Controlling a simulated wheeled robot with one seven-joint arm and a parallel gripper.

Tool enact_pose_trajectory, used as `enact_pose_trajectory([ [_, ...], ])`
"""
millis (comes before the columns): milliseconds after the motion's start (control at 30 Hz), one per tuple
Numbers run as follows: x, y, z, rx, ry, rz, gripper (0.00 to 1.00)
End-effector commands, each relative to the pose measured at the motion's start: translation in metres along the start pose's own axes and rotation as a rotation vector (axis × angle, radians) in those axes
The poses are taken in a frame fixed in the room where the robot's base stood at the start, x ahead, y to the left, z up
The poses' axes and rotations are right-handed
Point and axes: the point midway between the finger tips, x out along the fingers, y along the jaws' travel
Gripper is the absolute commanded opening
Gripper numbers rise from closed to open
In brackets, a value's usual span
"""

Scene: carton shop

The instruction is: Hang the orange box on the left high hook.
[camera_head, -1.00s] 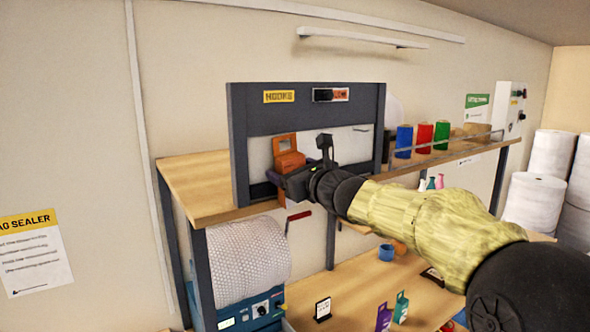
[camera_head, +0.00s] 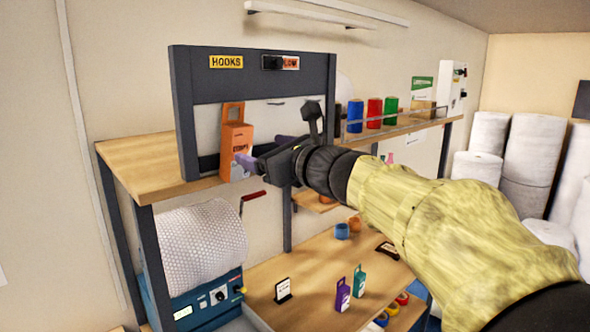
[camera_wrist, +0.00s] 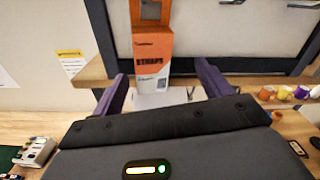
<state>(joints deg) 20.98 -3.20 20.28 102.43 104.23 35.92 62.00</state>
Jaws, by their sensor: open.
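The orange box (camera_head: 237,143), with a white lower part and a tab with a cut-out at its top, is upright in front of the dark hook frame (camera_head: 183,115), at its left side. It also shows in the wrist view (camera_wrist: 152,48), beyond and between my purple fingers. My gripper (camera_head: 262,152) is open, in front of the box's lower part; it also shows in the wrist view (camera_wrist: 162,78). I cannot make out a hook through the tab's opening, nor tell whether the box hangs. A thin wire hook (camera_head: 277,103) shows to the right of the box, empty.
The frame stands on a wooden shelf (camera_head: 130,160). Blue, red and green spools (camera_head: 374,112) stand to its right. Below are a bubble-wrap roll (camera_head: 200,245) and a lower bench (camera_head: 310,265) with small purple and teal boxes.

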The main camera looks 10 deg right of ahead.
Motion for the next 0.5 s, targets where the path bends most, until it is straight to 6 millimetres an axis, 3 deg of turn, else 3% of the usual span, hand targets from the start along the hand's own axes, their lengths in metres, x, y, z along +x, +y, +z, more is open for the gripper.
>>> enact_pose_trajectory([
  [300,-0.061,-0.002,-0.002,-0.003,-0.004,-0.006,0.78],
  [500,-0.077,-0.003,0.001,0.000,-0.004,-0.004,0.78],
])
